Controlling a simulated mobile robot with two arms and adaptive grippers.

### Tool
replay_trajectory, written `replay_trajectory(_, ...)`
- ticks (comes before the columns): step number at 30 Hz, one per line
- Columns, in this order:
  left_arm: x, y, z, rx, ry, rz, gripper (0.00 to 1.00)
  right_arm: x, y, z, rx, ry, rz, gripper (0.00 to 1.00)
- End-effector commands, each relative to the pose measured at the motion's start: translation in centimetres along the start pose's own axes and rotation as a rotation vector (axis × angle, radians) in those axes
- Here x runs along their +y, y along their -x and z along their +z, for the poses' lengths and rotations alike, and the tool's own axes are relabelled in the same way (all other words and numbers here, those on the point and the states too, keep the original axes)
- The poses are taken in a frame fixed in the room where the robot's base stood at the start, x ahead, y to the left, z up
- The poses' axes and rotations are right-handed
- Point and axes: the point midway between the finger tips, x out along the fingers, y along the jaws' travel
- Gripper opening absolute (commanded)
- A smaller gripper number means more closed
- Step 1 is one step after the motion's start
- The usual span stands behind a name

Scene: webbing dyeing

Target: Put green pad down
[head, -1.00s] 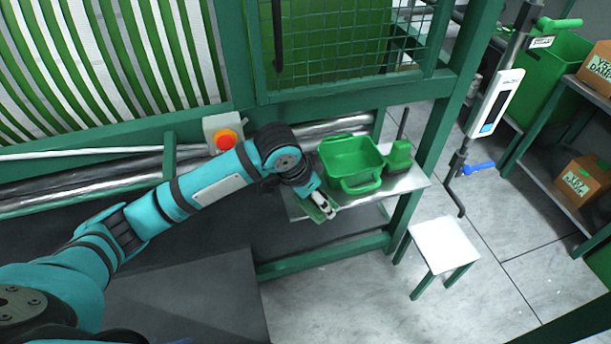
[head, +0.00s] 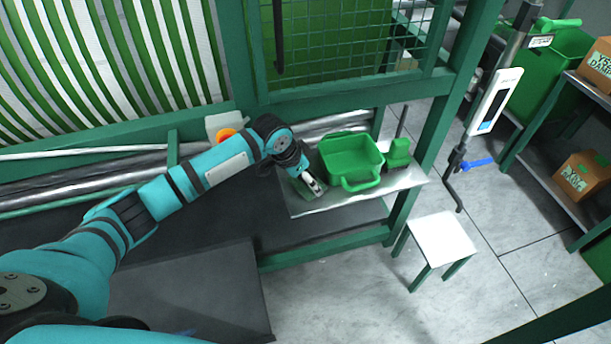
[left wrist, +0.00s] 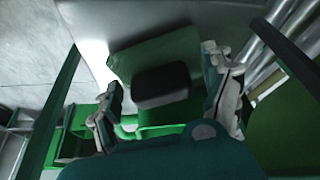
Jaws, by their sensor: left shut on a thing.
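The green pad (left wrist: 158,48) is a flat green piece with a black block (left wrist: 160,85) on it. In the left wrist view the block lies between the two fingers of my left gripper (left wrist: 168,98), which is shut on the pad by it. In the head view my left gripper (head: 313,187) is low over the left end of the metal shelf (head: 330,202), left of the green basin. The pad is mostly hidden there. I cannot tell if it touches the shelf. My right gripper is not in view.
A green basin (head: 350,158) stands right beside the gripper, with a small green object (head: 398,153) beyond it. An orange button on a pale box (head: 218,124) is behind my left arm. The shelf's front strip is bare. A white-topped stool (head: 443,238) stands to the right.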

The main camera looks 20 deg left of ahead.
Motion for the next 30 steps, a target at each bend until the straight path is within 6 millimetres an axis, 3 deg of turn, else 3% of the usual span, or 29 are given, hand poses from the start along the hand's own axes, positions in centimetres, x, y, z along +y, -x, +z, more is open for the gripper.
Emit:
replay_trajectory(4,0.0,-0.3,0.1,0.0,0.0,0.0,0.57,0.0,0.0,0.0,0.0,0.0,0.0,0.0)
replay_trajectory(5,0.0,-0.2,0.1,0.0,0.0,0.0,0.87,0.0,0.0,0.0,0.0,0.0,0.0,0.0)
replay_trajectory(8,0.0,-0.2,0.1,0.0,0.0,0.0,1.0,0.0,0.0,0.0,0.0,0.0,0.0,0.0)
replay_trajectory(20,-0.1,0.7,0.0,0.0,0.001,-0.001,1.0,0.0,-0.1,0.0,0.0,0.0,0.0,0.0)
replay_trajectory(30,-0.1,7.5,-0.1,0.003,-0.001,-0.003,1.0,0.0,-0.8,0.1,0.0,0.0,0.0,0.0)
